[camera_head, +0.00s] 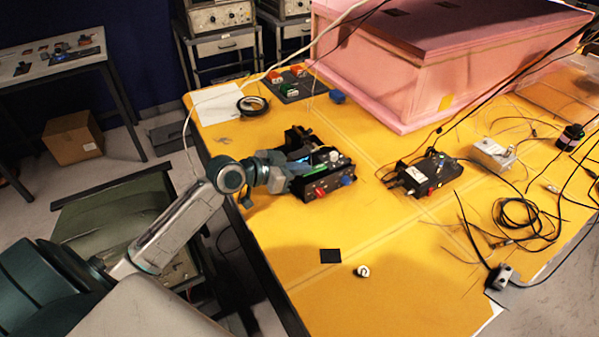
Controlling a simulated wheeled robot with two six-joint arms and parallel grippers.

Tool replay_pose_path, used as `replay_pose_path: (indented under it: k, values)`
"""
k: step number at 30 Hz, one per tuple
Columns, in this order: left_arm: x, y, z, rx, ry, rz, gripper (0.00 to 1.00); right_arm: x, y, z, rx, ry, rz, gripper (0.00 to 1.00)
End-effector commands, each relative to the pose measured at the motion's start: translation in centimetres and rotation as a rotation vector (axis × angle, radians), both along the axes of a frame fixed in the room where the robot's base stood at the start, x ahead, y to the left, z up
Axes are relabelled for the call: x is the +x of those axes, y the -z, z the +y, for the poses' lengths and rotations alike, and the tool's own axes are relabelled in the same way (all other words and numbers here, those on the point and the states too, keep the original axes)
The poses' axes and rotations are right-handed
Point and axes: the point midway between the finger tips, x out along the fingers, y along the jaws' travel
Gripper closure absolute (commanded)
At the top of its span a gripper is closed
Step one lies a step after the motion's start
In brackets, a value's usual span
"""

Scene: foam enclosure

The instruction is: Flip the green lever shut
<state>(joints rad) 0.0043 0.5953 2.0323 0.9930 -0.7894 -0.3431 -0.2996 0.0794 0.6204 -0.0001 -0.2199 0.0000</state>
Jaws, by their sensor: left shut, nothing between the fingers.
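A black switch box (341,179) with red and blue knobs stands on the yellow table, left of its middle. A green part (314,172) shows along it, low beside my gripper; it looks like the green lever, but its exact angle is too small to tell. My left gripper (308,158) reaches in from the left and is shut and empty, right at the box's left and top side. It covers part of the box, and I cannot tell whether it touches the lever. My right gripper is not in view.
A second black box (432,172) stands to the right, with a metal box (492,153) and loose cables (525,215) beyond. A pink foam crate (400,85) fills the back. A black square (330,256) and a small round piece (362,271) lie in front, with bare table around.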

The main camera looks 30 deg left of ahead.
Motion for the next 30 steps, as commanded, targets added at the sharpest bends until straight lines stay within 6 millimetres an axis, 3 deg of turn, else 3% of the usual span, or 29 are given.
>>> replay_pose_path:
  k: [1,2,4,21,30]
  values:
    - [0.0,1.2,0.0,-0.009,0.000,-0.017,1.00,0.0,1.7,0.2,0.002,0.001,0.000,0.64]
    - [0.0,1.3,0.0,-0.014,0.000,-0.029,1.00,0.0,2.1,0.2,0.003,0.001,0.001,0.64]
    - [0.0,0.4,0.0,-0.019,0.000,-0.032,1.00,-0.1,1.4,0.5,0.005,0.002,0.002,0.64]
    - [0.0,-1.2,0.0,-0.017,-0.001,-0.030,1.00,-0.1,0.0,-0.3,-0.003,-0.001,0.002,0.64]
    - [0.0,-1.2,0.0,-0.018,0.000,-0.030,1.00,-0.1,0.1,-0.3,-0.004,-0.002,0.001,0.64]
